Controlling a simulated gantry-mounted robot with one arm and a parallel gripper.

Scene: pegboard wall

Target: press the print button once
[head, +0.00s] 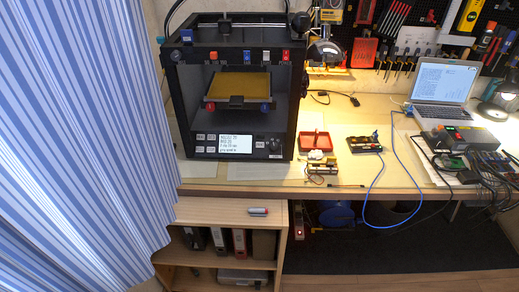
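A black 3D printer (296,100) stands on the left part of the workbench. Its front panel has a lit display (235,144) with text too small to read. Several small light keys (205,137) sit left of the display, and a round dark knob (274,144) sits right of it. Along the upper front bar are small coloured parts, among them a blue one (247,57) and a red one (285,56). The labels are too small to read, so I cannot tell which is the print button. My gripper is not in view.
A blue striped curtain (75,140) hangs at the left, close to the printer. A red tray (315,142), small electronics, a blue cable (400,160) and a laptop (443,85) lie right of the printer. A shelf (225,212) with binders stands below the bench.

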